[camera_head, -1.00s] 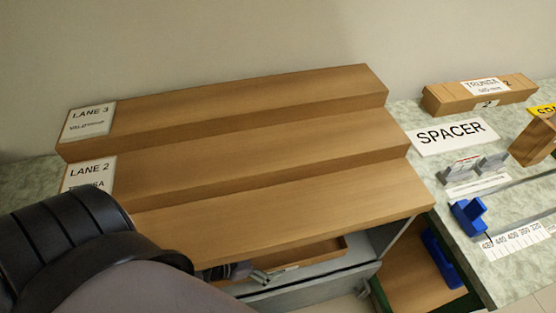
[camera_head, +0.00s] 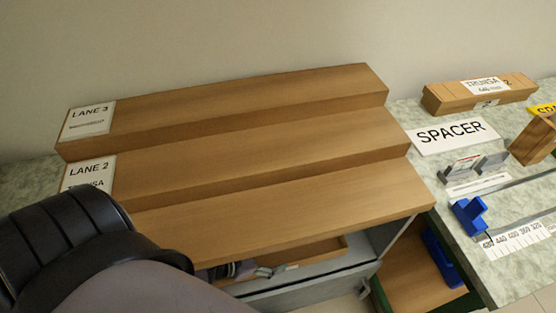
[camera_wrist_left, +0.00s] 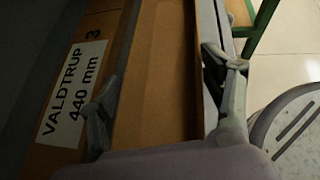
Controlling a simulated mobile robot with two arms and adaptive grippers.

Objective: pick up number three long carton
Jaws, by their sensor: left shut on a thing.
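The long carton (camera_wrist_left: 61,80) is brown, with a white label reading VALDTRUP 440 mm and a 3 beside it, at the left of the left wrist view. My left gripper (camera_wrist_left: 160,95) has one finger over the label's right edge and the other by a grey rim, with plain brown surface between. It appears shut on the carton, though the contact is hard to see. In the head view my left gripper (camera_head: 262,270) is low, at the open drawer below the stepped lanes, and partly hidden by my arm. My right gripper is not in view.
Stepped wooden lanes (camera_head: 290,197) overhang the grey drawer (camera_head: 320,282). At right, the bench holds a TRUNSA carton (camera_head: 445,101), a SPACER sign (camera_head: 450,136), a blue holder (camera_head: 470,215) and a ruler strip (camera_head: 525,237).

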